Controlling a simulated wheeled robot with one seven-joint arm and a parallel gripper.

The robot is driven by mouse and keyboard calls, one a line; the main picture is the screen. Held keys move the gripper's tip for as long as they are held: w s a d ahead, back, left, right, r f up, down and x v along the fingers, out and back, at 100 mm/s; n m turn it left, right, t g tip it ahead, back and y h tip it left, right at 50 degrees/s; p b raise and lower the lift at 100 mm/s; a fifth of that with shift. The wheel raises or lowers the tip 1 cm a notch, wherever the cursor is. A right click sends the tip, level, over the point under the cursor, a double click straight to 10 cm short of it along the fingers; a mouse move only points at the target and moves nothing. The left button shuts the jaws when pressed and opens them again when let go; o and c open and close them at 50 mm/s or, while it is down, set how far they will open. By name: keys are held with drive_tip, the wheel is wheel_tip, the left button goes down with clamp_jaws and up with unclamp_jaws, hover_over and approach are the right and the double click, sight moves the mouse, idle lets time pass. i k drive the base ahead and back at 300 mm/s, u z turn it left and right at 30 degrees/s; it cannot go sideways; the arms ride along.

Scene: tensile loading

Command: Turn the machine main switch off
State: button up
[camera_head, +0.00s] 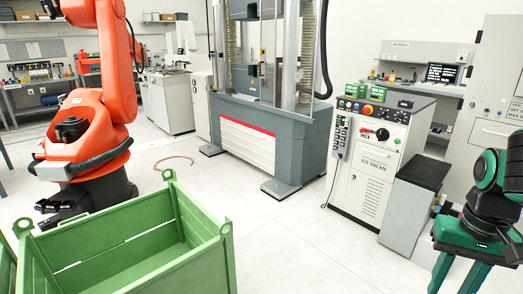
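The machine control cabinet (364,178) is a white box on the right side of the room, beside the testing machine. The knob's exact angle is too small to read. A smaller red button on a yellow base (367,109) sits above it on the sloped panel. My gripper does not show in this view.
The grey testing machine (303,146) stands at the centre back. A green crate (201,252) fills the lower left, with an orange robot arm (84,125) behind it. A grey box (407,216) and a green-and-black device (480,220) stand right. White floor before the cabinet is clear.

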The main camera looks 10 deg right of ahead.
sight(381, 135)
drive_tip(key=z, duration=0.05)
drive_tip(key=i, duration=1.4)
drive_tip(key=z, duration=0.7)
drive_tip(key=i, duration=1.4)
drive_tip(key=z, duration=0.45)
